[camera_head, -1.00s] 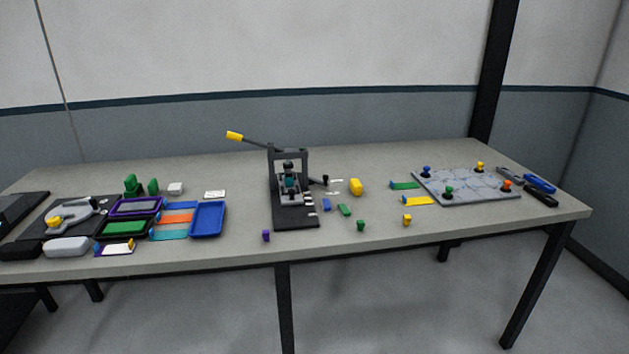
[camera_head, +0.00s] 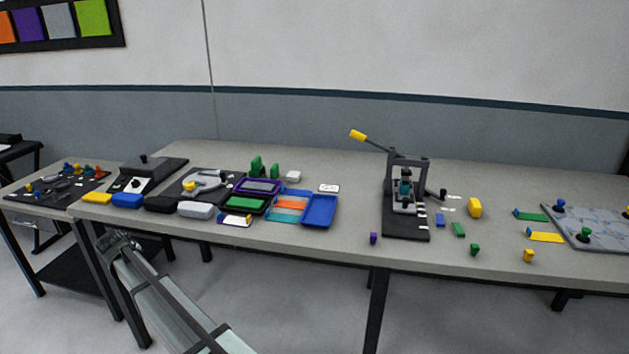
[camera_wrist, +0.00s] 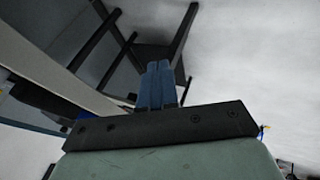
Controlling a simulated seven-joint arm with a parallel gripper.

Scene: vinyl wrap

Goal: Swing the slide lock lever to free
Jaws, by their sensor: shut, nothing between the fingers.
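A dark press (camera_head: 407,190) stands upright on a black base plate on the long table. A long lever with a yellow grip (camera_head: 357,135) rises from its top to the left. A small lever with a dark knob (camera_head: 443,194) sticks out low on its right side. I cannot tell for sure which one is the slide lock lever, or its setting. My gripper (camera_wrist: 158,68) shows in the wrist view, its blue fingers together and empty, over the floor and table legs. In the head view, my arm is at the lower left, below the table edge, well away from the press.
Left of the press lie a blue tray (camera_head: 319,211), coloured strips and a green-filled tray (camera_head: 247,204). A side table (camera_head: 62,190) with small parts stands at the left.

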